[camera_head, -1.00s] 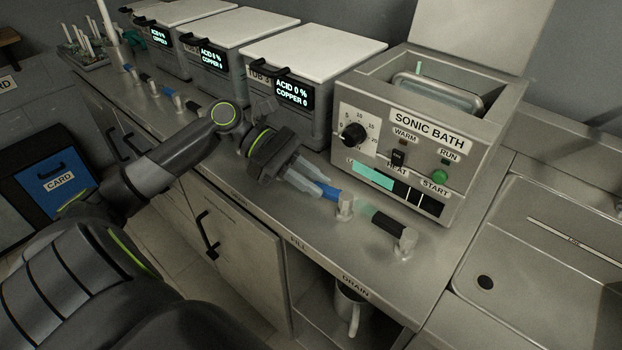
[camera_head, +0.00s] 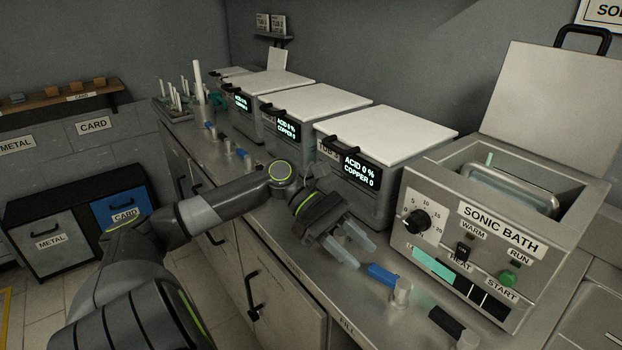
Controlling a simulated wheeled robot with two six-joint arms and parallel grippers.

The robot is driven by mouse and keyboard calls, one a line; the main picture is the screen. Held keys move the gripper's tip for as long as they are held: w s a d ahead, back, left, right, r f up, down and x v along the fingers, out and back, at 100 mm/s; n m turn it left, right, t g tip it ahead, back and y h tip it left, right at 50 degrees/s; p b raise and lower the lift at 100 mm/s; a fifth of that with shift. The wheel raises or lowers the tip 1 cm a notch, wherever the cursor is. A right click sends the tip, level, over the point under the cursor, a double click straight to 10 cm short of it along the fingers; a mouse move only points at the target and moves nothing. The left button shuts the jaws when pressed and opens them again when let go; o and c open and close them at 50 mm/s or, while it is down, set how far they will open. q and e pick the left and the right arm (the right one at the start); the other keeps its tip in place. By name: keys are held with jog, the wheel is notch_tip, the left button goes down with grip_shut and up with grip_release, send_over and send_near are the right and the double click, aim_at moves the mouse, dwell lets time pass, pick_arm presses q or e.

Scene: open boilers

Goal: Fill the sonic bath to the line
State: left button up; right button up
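The sonic bath (camera_head: 486,239) stands at the right with its lid (camera_head: 545,100) raised and a metal basket (camera_head: 510,190) in its opening. The level gauge on its front has a teal bar (camera_head: 433,262) filling the left part; a white line stands in the dark part to the right. A blue-handled tap (camera_head: 383,274) stands on the counter above the FILL label (camera_head: 347,326). A black-handled tap (camera_head: 446,321) is to its right. My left gripper (camera_head: 361,256) has its two pale fingers apart, empty, just left of the blue handle. My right gripper is out of view.
Several lidded tubs, the nearest (camera_head: 386,130), line the counter behind my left gripper. More small taps (camera_head: 228,147) stand along the counter edge. Card and metal bins (camera_head: 125,210) are at the left.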

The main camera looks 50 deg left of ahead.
pick_arm(q)
jog(key=p+v, duration=0.1)
jog(key=v, duration=1.2)
jog(key=shift+a+r, duration=0.2)
jog(key=shift+a, duration=0.15)
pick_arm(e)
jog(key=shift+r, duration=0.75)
